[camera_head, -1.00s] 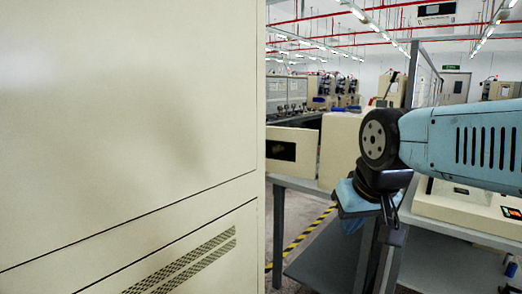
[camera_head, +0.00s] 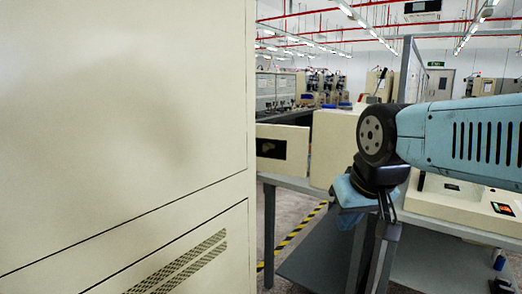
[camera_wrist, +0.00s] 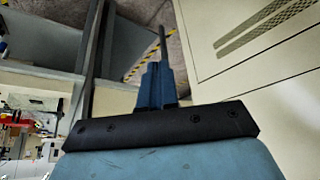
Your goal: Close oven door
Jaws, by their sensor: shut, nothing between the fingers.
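The cream oven (camera_head: 335,140) sits on a grey bench in the middle of the head view. Its door (camera_head: 297,140), a cream panel with a dark window, stands swung open to the left of the oven body. My gripper (camera_head: 386,208) hangs below the wrist, to the right of the oven and in front of the bench, apart from the door. In the wrist view my gripper (camera_wrist: 157,75) has its blue fingers together, with nothing between them. The oven door cannot be made out in the wrist view.
A large cream cabinet (camera_head: 120,120) fills the left of the head view, close by; its vented side (camera_wrist: 255,35) shows in the wrist view. A cream machine with a red switch (camera_head: 465,205) stands at the right. Yellow-black floor tape (camera_head: 298,234) runs between cabinet and bench.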

